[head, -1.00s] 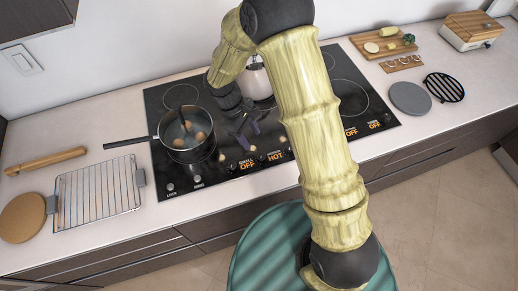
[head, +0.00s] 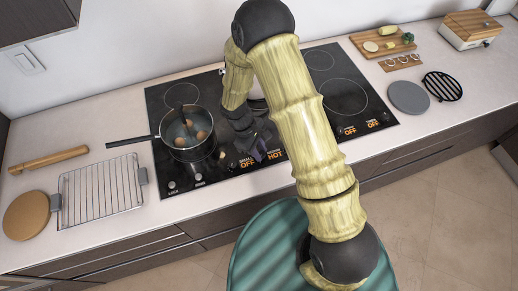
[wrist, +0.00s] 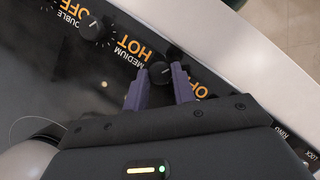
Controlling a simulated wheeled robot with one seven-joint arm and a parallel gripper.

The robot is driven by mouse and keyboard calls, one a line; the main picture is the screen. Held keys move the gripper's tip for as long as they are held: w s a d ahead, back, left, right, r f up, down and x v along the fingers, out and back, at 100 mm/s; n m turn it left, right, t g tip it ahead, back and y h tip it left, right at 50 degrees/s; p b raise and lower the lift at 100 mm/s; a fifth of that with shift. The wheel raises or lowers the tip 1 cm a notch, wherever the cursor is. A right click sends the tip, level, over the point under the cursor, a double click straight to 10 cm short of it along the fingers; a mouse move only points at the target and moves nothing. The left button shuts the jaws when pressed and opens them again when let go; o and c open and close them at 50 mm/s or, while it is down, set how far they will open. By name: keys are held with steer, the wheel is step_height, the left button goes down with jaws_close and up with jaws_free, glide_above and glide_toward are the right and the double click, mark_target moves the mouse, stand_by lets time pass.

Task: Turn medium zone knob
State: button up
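The medium zone knob (wrist: 160,73) is black and round, beside the "MEDIUM" and "HOT" lettering in the wrist view. My gripper (wrist: 159,75) has its two purple fingers on either side of this knob, their tips close to its sides. It is open around the knob; whether a fingertip touches it I cannot tell. In the head view my gripper (head: 262,150) is low over the front control strip of the black cooktop (head: 215,178), and the arm and fingers largely hide the medium knob there.
The double zone knob (wrist: 92,27) and the small zone knob (wrist: 199,113) flank the medium one. A pot with eggs (head: 186,132) stands on the left burner. A wire rack (head: 100,190) lies left of the cooktop, a grey disc (head: 409,97) on the right.

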steer(key=c, duration=0.3)
